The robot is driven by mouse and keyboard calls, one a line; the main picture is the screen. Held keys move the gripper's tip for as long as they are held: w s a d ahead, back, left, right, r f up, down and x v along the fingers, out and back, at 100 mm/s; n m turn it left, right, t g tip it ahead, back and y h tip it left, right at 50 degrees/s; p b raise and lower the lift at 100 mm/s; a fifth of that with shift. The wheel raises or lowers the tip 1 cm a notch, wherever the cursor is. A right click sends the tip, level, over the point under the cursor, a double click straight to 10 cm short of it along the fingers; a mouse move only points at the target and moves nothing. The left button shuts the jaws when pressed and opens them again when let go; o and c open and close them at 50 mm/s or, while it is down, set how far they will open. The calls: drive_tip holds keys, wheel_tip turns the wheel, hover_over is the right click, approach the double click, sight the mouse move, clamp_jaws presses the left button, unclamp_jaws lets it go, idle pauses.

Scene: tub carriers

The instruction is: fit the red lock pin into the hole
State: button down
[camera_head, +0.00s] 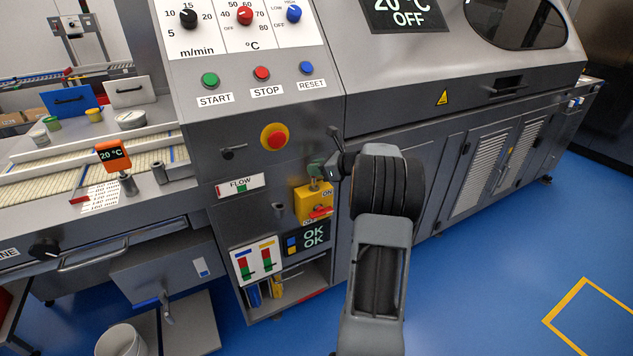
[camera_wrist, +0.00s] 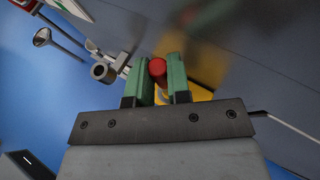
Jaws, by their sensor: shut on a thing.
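My gripper (camera_wrist: 161,85) shows in the wrist view with two green fingers. It is shut on the red lock pin (camera_wrist: 157,69), whose rounded red end shows between the fingertips. In the head view my gripper (camera_head: 317,170) is just above the yellow switch box (camera_head: 312,201) on the machine front. The box also shows as a blurred yellow patch in the wrist view (camera_wrist: 205,72), beyond the fingers. I cannot make out the hole in either view. The pin is hidden in the head view.
A short grey tube (camera_head: 278,207) stands out from the panel left of the box; a grey ring-ended tube shows in the wrist view (camera_wrist: 103,72). A yellow-and-red stop button (camera_head: 274,136) and a small lever (camera_head: 233,153) stick out above. Blue floor (camera_head: 500,270) is clear at right.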

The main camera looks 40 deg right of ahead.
sight(315, 182)
drive_tip(key=f, duration=0.5)
drive_tip(key=shift+s+b, duration=0.2)
drive_tip(key=shift+b, duration=0.2)
drive_tip(key=c, duration=1.5)
unclamp_jaws()
drive_tip(key=shift+a+f, duration=0.1)
drive_tip(key=shift+o, duration=0.7)
drive_tip(key=shift+w, duration=0.25)
drive_tip(key=shift+s+d+r, duration=0.25)
drive_tip(key=shift+s+r, duration=0.05)
drive_tip(key=shift+r, duration=0.05)
drive_tip(key=p+v, duration=0.1)
drive_tip(key=v, duration=1)
drive_tip(key=s+a+n+g, duration=0.2)
drive_tip(key=a+n+g, duration=0.7)
drive_tip(key=a, duration=1.1)
drive_tip(key=s+a+f+n+h, duration=0.1)
drive_tip(key=s+a+n+h, duration=0.2)
drive_tip(key=s+a+n, duration=0.3)
drive_tip(key=s+a+f+n+h, duration=0.1)
drive_tip(key=s+a+n+h, duration=0.2)
drive_tip(key=n, duration=1.2)
drive_tip(key=s+a, duration=0.3)
drive_tip(key=s, duration=0.1)
drive_tip(key=shift+f, duration=0.3)
